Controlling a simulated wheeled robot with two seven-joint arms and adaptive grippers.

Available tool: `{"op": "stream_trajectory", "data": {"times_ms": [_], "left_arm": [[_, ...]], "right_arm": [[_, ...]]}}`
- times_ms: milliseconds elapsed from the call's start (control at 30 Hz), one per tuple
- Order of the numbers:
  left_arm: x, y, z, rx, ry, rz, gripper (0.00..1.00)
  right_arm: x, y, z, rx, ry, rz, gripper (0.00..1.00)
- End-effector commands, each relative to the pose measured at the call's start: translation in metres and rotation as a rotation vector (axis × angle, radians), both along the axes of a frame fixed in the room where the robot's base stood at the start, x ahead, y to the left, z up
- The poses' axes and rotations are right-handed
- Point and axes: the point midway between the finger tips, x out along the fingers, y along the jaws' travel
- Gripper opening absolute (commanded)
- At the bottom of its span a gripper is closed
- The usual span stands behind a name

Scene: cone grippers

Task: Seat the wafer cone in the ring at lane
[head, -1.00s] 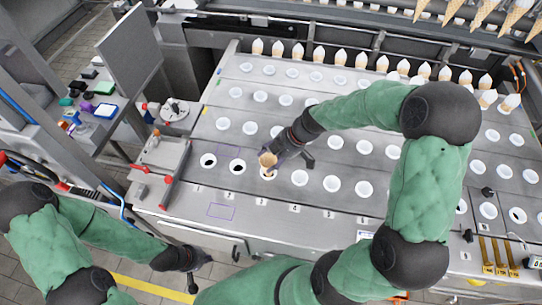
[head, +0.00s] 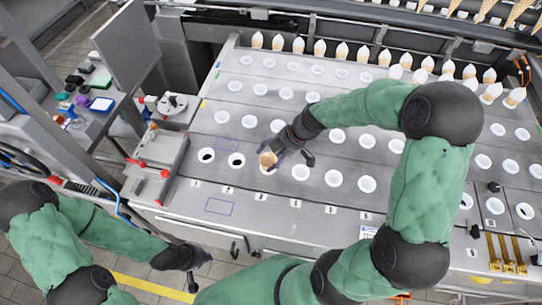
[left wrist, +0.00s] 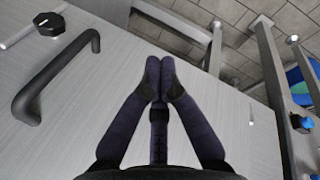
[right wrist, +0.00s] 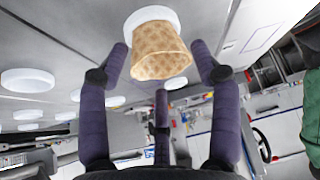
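The tan wafer cone (head: 268,159) stands mouth up in a white ring (head: 266,171) of the front row, third from the left. In the right wrist view the cone (right wrist: 160,52) shows its wide rim, with the white ring (right wrist: 152,16) around it further down; its tip is hidden. My right gripper (head: 283,155) is at the cone. Its fingers (right wrist: 160,75) are spread on both sides of the cone, with gaps showing. My left gripper (head: 195,258) is away at the front left; its fingertips (left wrist: 160,75) are together with nothing between them.
Two rings with dark holes (head: 237,160) lie left of the cone, and white-filled rings (head: 300,173) lie right. A grey fixture with red handles (head: 155,170) stands left. White-tipped cones (head: 320,47) line the back. A cabinet handle (left wrist: 55,80) is near my left gripper.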

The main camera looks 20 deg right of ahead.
Motion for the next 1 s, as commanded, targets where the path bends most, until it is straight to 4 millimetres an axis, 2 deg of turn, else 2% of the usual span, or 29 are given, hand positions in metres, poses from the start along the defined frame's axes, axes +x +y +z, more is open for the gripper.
{"op": "stream_trajectory", "data": {"times_ms": [467,567,1000], "left_arm": [[0.000,0.000,0.000,0.000,0.000,0.000,0.00],[0.000,0.000,0.000,0.000,0.000,0.000,0.00],[0.000,0.000,0.000,0.000,0.000,0.000,0.00]], "right_arm": [[0.000,-0.003,0.004,-0.001,-0.002,0.000,0.83],[-0.002,-0.008,0.014,-0.002,-0.004,0.000,0.83],[-0.022,-0.046,0.084,-0.001,-0.003,-0.003,0.83]]}}
